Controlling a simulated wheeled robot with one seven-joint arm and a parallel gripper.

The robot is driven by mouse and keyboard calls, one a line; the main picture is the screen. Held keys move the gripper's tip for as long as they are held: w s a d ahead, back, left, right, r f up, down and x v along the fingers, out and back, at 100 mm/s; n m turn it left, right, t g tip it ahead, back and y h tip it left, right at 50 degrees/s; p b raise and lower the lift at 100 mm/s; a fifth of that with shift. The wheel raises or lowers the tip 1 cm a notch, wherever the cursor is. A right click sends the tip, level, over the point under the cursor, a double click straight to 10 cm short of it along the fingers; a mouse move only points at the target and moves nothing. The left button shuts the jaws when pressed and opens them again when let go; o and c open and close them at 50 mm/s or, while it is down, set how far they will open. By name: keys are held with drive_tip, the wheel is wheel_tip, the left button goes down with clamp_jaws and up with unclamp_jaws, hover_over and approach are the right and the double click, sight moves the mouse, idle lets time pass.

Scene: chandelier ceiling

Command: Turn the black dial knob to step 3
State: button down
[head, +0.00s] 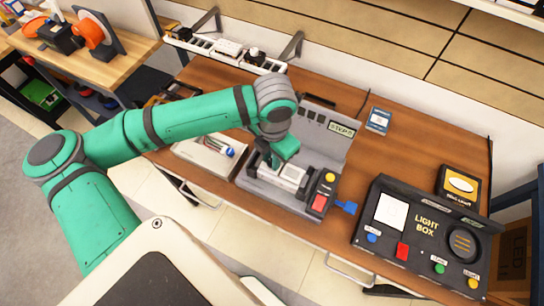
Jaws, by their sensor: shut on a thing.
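My gripper (273,162) reaches down from the green arm over the grey device (258,187) in the middle of the table. The device has an upright back panel with a small display (341,129) that seems to read "STEP" plus an unclear character. My gripper is shut at the left of a white block (290,174) on the device. What lies between the fingers is too small and hidden to make out. The black dial knob cannot be seen clearly; my gripper and wrist cover that part of the device.
A yellow button (330,177) and red button (320,202) sit on the device's right side. The black light box (413,263) stands to the right. A white tray (205,155) lies to the left, a blue card (378,121) behind. Bare wood lies between card and light box.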

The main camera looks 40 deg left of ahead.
drive_tip(key=m, duration=0.5)
drive_tip(key=shift+m, duration=0.3)
drive_tip(key=m, duration=0.9)
drive_tip(key=shift+m, duration=0.4)
drive_tip(key=m, duration=0.2)
drive_tip(key=shift+s+m, duration=0.1)
drive_tip(key=shift+m, duration=0.2)
drive_tip(key=shift+m+h, duration=0.3)
drive_tip(key=shift+m, duration=1.4)
drive_tip(key=c, duration=1.6)
unclamp_jaws()
drive_tip(key=shift+o, duration=0.2)
